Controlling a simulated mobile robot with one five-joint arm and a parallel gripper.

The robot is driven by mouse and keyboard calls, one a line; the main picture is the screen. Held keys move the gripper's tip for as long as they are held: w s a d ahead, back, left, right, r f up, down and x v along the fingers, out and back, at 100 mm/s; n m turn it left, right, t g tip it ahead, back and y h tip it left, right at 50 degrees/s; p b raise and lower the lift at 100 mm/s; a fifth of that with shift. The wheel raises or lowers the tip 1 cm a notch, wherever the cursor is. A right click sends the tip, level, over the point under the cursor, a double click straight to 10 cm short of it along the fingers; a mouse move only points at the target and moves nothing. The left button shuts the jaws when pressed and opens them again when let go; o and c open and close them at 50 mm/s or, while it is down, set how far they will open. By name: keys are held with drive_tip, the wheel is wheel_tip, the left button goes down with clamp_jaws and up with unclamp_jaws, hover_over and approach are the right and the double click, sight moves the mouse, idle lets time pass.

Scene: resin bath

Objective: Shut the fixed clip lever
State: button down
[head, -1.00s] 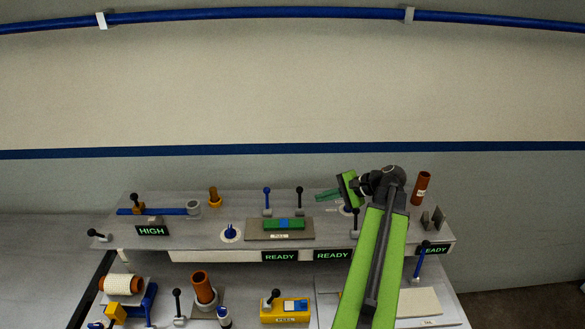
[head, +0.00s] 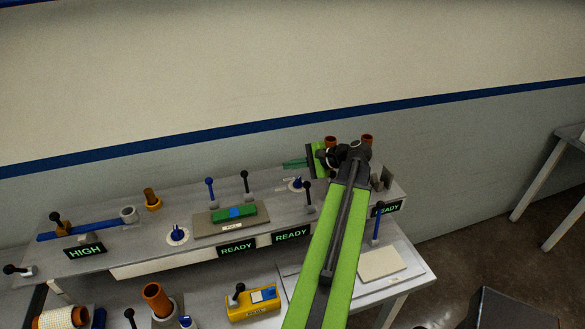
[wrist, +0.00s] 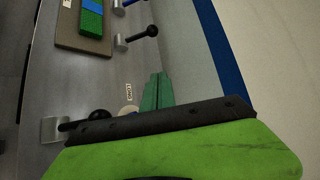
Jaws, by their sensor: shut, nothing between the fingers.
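No label marks the fixed clip lever, so I cannot tell which of the levers it is. On the raised shelf in the head view stand a blue-knobbed lever (head: 210,188), a black-knobbed lever (head: 245,181) and another black-knobbed lever (head: 307,191) beside my arm. My gripper (head: 291,163) is shut and empty, above the back of the shelf, pointing left. Its green fingers show in the wrist view (wrist: 157,91). There, a black-knobbed lever (wrist: 140,34) lies beyond the fingertips. Another black knob (wrist: 98,116) on a grey bracket (wrist: 54,130) is partly hidden by my gripper.
A green-and-blue block (head: 234,213) lies on a brown plate beside a blue dial (head: 177,234). Brown cylinders (head: 367,140) and grey upright plates (head: 381,179) stand near my wrist. A yellow box (head: 253,301) is on the lower bench.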

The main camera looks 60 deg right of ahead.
sight(246, 184)
drive_tip(key=b+x, duration=0.6)
drive_tip(key=x, duration=0.9)
drive_tip(key=shift+f, duration=0.25)
drive_tip(key=a+r+p, duration=0.1)
drive_tip(key=s+a+r+p, duration=0.1)
drive_tip(key=a, duration=0.1)
drive_tip(key=shift+a+r, duration=0.15)
drive_tip(key=shift+r, duration=0.25)
